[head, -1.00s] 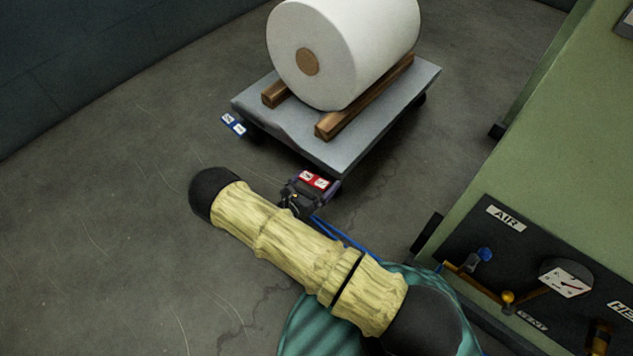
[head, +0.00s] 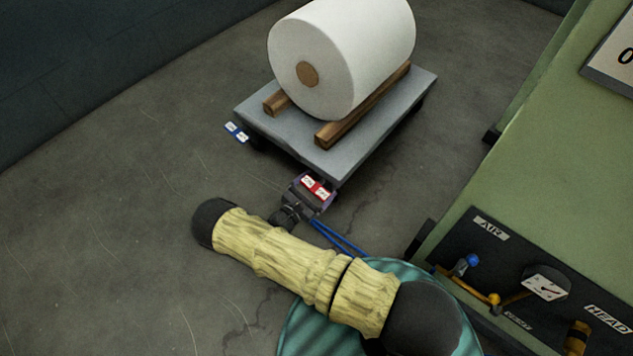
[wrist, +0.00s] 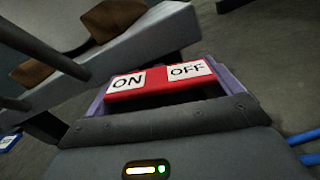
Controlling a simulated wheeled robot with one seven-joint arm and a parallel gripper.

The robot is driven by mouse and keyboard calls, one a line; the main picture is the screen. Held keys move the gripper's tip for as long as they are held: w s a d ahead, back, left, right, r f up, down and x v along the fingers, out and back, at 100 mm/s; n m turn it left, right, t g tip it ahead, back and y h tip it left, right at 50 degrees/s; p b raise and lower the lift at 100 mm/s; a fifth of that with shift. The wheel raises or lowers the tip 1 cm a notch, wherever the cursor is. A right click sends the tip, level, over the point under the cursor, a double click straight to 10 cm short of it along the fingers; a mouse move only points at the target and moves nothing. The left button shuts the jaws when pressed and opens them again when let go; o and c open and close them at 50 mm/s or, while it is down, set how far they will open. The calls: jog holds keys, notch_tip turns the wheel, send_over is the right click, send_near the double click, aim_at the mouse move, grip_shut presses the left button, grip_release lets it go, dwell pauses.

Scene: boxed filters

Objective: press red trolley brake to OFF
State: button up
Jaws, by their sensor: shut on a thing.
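The red trolley brake (head: 318,188) is at the near corner of the grey trolley (head: 350,165). It is a red rocker with white ON and OFF labels, seen close up in the wrist view (wrist: 160,84), ON at left and OFF at right. My gripper (head: 312,190) is at the brake, and its purple fingers (wrist: 163,90) stand one on each side of the red rocker, shut on it. I cannot tell which side of the rocker is pressed down. The brake's lower part is hidden behind my gripper.
A blue brake with white labels (head: 237,132) is at the trolley's left corner. A white roll (head: 350,55) lies on wooden chocks (head: 360,108) on the trolley. A green machine (head: 550,150) with a dark valve panel (head: 520,300) stands at right. Floor at left is clear.

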jog(key=shift+a+m, duration=0.1)
jog(key=shift+m, duration=0.2)
jog(key=o, duration=0.7)
jog(key=shift+s+a, duration=0.1)
jog(key=v, duration=1.7)
jog(key=shift+s, duration=0.2)
jog(key=shift+r, duration=0.1)
